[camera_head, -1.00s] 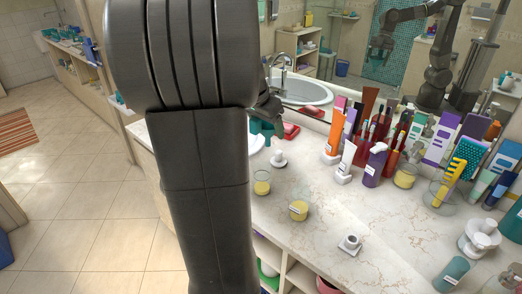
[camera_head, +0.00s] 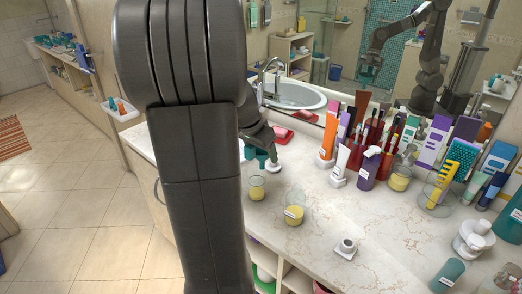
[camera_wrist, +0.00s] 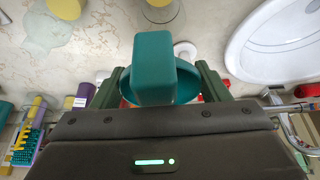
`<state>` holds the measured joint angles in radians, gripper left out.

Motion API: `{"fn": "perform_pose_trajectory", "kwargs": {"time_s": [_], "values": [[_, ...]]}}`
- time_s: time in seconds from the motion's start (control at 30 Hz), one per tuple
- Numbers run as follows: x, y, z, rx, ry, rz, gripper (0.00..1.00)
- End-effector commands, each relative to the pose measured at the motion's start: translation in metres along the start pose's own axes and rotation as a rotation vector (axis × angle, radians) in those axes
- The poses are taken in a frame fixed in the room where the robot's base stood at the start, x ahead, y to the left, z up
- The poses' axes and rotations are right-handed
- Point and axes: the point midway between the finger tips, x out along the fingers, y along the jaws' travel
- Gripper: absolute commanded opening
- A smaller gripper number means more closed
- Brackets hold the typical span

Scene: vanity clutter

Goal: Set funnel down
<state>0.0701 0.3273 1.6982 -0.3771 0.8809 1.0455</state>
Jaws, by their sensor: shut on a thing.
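My gripper (camera_head: 261,152) is behind my arm in the head view, low over the counter's left part near the sink. Its dark green fingers also show in the wrist view (camera_wrist: 162,85), shut on a teal thing that I take for the funnel (camera_wrist: 187,90). A rounded teal rim shows between the fingers, behind a teal block-like part. In the head view only a bit of the teal funnel (camera_head: 250,152) shows beside my arm. I cannot tell whether it touches the counter (camera_head: 310,185).
A small white piece (camera_head: 273,166) stands close right of my gripper. Two yellow-filled glasses (camera_head: 293,215) (camera_head: 257,188) are nearer the front. A red soap dish (camera_head: 283,135) and the sink (camera_head: 295,95) lie behind. Bottles and tubes crowd the right. The middle front counter is mostly clear.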

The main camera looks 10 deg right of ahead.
Motion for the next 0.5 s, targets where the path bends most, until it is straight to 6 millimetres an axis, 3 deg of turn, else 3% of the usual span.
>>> {"fn": "perform_pose_trajectory", "kwargs": {"time_s": [0.27, 0.3, 0.4, 0.5], "values": [[0.0053, 0.0000, 0.0022, 0.000, 0.000, 0.000, 0.46], [0.0051, 0.0000, 0.0021, 0.000, 0.000, 0.000, 0.71], [0.0051, 0.0000, 0.0021, 0.000, 0.000, 0.000, 0.90], [0.0051, 0.0000, 0.0021, 0.000, 0.000, 0.000, 0.91]]}}
